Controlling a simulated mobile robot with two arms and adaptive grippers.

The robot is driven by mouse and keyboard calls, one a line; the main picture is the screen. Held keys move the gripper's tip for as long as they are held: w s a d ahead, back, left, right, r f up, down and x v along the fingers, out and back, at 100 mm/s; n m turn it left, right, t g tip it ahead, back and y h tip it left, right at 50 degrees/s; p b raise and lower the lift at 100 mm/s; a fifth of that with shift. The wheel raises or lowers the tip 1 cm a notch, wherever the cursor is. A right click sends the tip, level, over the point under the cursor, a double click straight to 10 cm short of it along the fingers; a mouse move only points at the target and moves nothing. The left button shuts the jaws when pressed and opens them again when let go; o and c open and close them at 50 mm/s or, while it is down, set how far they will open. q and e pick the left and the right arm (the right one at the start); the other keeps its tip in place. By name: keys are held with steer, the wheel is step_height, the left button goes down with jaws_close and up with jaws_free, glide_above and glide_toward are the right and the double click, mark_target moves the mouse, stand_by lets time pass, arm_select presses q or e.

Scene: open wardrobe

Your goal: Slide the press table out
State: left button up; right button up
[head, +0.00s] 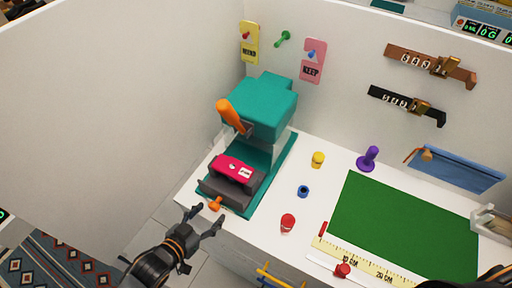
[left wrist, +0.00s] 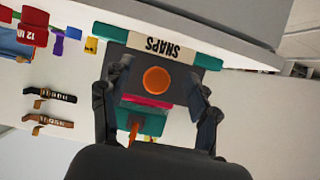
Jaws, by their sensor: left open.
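The teal press (head: 262,105) with an orange lever (head: 230,114) stands on the white worktop. Its dark grey press table (head: 216,186) carries a pink block with a white label (head: 236,171). An orange round knob (head: 215,204) sits on the table's front. My left gripper (head: 205,217) is open in front of the knob. In the left wrist view the knob (left wrist: 158,80) lies between the spread fingers, with gaps on both sides; I cannot tell its depth from the fingertips. The grey front face (left wrist: 134,66) and a SNAPS label (left wrist: 162,46) also show there.
A green mat (head: 400,225), a yellow ruler (head: 365,262) and small yellow, blue, red and purple pieces lie right of the press. Wall tags and two hanging tools (head: 405,104) are behind. A white side wall (head: 110,110) rises at left. Floor in front is open.

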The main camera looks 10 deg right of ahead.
arm_select(q)
steer(key=shift+s+a+r+p, duration=0.25)
steer(key=shift+s+r+p, duration=0.05)
steer(key=shift+p, duration=0.2)
steer(key=p+v, duration=0.4)
steer(key=v, duration=0.3)
steer(key=shift+f, duration=0.1)
stand_by(0.4)
